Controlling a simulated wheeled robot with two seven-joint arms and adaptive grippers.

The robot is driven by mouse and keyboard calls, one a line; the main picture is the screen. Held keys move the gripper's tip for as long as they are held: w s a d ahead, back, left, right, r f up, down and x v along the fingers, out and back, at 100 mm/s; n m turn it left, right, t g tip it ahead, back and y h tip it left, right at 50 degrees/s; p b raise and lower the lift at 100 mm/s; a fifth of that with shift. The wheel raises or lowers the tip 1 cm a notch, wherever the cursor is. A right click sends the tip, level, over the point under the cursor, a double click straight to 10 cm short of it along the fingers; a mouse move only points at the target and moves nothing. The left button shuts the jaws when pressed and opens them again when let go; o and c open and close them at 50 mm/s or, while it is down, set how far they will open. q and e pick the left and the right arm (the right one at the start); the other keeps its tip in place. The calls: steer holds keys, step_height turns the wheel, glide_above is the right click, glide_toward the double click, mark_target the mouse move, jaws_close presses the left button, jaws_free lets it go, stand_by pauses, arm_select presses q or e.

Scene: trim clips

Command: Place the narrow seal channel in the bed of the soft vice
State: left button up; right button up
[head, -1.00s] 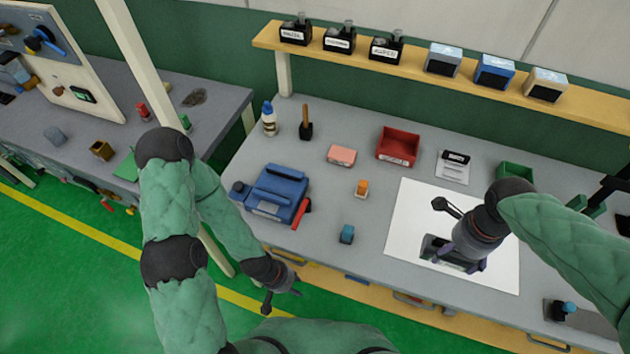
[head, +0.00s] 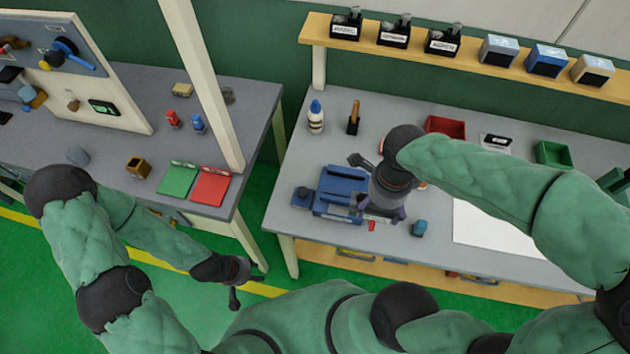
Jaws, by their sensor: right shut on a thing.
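The soft vice (head: 340,187) is blue and stands at the left end of the middle bench, with its red handle (head: 372,226) at the front. My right gripper (head: 384,214) points down at the vice's right side and is shut on a small dark piece, apparently the narrow seal channel. The gripper and forearm hide most of this piece, and I cannot tell if it touches the vice. The vice's bed is partly hidden by the gripper. My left gripper (head: 240,284) hangs low in front of the benches, away from the vice; its fingers are too unclear to read.
A small blue block (head: 419,228) stands just right of my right gripper. A white sheet (head: 490,228) lies further right, partly behind my arm. A glue bottle (head: 316,117) and a wooden-handled tool (head: 353,117) stand behind the vice. A red bin (head: 445,126) is at the back.

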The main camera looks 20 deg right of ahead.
steer(key=shift+w+a+f, duration=0.15)
steer(key=shift+w+a, duration=0.4)
steer(key=shift+w, duration=0.1)
steer(key=w+f, duration=0.2)
steer(key=w, duration=0.2)
steer(key=w+f+b, duration=0.1)
steer(key=w+f, duration=0.2)
steer(key=w, duration=0.1)
steer(key=w+f+b, duration=0.1)
steer(key=w+f, duration=0.2)
steer(key=shift+w+a+f, duration=0.1)
steer(key=shift+w, duration=0.3)
steer(key=shift+w+f, duration=0.5)
steer(key=shift+f, duration=0.05)
arm_select(q)
steer(key=shift+w+a+f, duration=0.1)
steer(key=shift+a+f, duration=0.1)
steer(key=shift+f, duration=0.4)
steer(key=shift+a+f, duration=0.15)
steer(key=shift+f, duration=0.45)
arm_select(e)
steer(key=shift+w+f, duration=0.15)
steer(key=shift+f, duration=1.5)
arm_select(q)
steer(key=shift+b, duration=0.3)
